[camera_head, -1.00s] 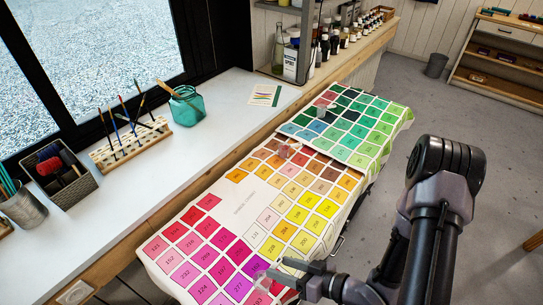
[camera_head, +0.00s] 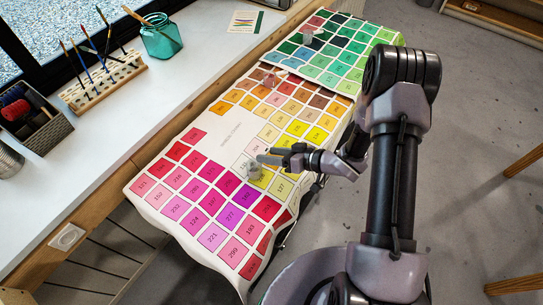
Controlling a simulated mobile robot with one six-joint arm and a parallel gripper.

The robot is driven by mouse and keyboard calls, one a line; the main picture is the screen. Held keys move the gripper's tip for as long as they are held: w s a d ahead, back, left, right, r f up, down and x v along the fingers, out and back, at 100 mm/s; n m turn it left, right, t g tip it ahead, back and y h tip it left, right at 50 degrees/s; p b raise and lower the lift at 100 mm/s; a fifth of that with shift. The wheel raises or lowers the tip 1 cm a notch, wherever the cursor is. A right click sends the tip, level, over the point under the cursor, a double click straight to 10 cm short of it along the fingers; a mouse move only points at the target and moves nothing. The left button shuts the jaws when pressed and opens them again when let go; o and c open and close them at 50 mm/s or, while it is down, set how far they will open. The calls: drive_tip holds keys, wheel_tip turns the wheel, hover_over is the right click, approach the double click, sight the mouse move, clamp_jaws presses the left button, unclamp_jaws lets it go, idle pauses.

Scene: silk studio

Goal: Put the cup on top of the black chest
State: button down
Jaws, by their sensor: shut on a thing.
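My gripper (camera_head: 268,158) is at the end of the arm reaching in from the right, above the colour-chart cloth. It is shut on a small translucent greyish cup (camera_head: 254,170). The cup hangs over the yellow and white swatches; I cannot tell how high it is above the cloth. I do not see a black chest in this view.
The colour-chart cloth (camera_head: 231,133) covers a long table. Small clear vessels stand on it, one (camera_head: 307,38) at the far end. The white counter (camera_head: 160,90) on the left holds a teal jar (camera_head: 161,36), a brush rack (camera_head: 103,82) and a dark basket (camera_head: 38,128).

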drive_tip(key=shift+f, duration=0.1)
drive_tip(key=c, duration=0.6)
unclamp_jaws()
drive_tip(key=shift+o, duration=0.2)
